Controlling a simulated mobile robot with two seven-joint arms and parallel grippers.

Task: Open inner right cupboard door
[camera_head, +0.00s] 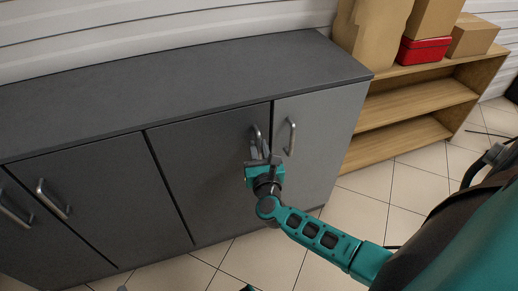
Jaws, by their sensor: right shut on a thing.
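The inner right cupboard door (200,165) is a dark grey panel in the middle of the cupboard's front. It looks flush with its neighbours, so it appears closed. Its metal bar handle (257,135) stands upright near the door's right edge. My right gripper (260,157) is shut on the lower part of this handle, and its fingers hide that part. My right arm comes in from the lower right.
The lighter outer right door (325,140) has its own handle (291,136) close beside my gripper. Two left handles (52,200) (15,213) are farther off. The dark cupboard top (180,80) is bare. A wooden shelf (415,103) with boxes stands right. Tiled floor (360,205) lies in front.

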